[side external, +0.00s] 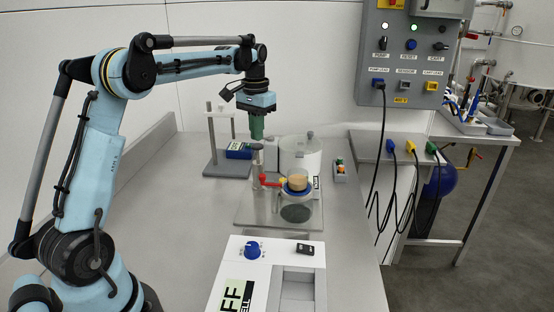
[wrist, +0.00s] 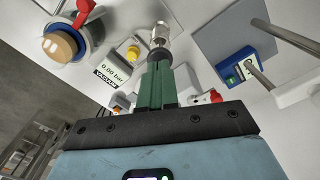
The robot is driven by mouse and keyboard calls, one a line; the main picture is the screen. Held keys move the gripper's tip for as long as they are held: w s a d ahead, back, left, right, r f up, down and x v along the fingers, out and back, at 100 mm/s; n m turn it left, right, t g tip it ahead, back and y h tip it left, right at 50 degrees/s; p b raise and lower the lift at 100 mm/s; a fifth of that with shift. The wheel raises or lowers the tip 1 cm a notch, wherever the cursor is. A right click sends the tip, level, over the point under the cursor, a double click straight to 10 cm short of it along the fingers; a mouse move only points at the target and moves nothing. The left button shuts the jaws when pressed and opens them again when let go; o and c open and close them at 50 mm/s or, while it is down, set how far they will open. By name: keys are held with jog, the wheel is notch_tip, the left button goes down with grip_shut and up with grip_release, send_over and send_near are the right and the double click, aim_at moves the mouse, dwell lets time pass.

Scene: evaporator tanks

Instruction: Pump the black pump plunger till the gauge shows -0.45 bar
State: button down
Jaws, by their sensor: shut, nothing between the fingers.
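My gripper (side external: 257,135) points down over the metal base plate (side external: 251,213), its green fingers together and empty. In the wrist view, the fingertips (wrist: 157,68) are just in front of a short silver and dark cylindrical part (wrist: 160,34). I cannot tell whether this is the black pump plunger, or whether the fingers touch it. The gauge (wrist: 113,72) reads 0.00 bar above a VACUUM label in the wrist view.
A stand with a blue device (side external: 238,151) is left. The left bench is clear.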

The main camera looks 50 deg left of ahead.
aim_at(257, 145)
jog(key=shift+f, duration=0.1)
dwell(0.3)
jog(key=shift+f, duration=2.4)
jog(key=shift+r, duration=2.55)
jog(key=shift+f, duration=0.15)
jog(key=shift+f, duration=2.4)
jog(key=shift+r, duration=2.55)
jog(key=shift+f, duration=0.1)
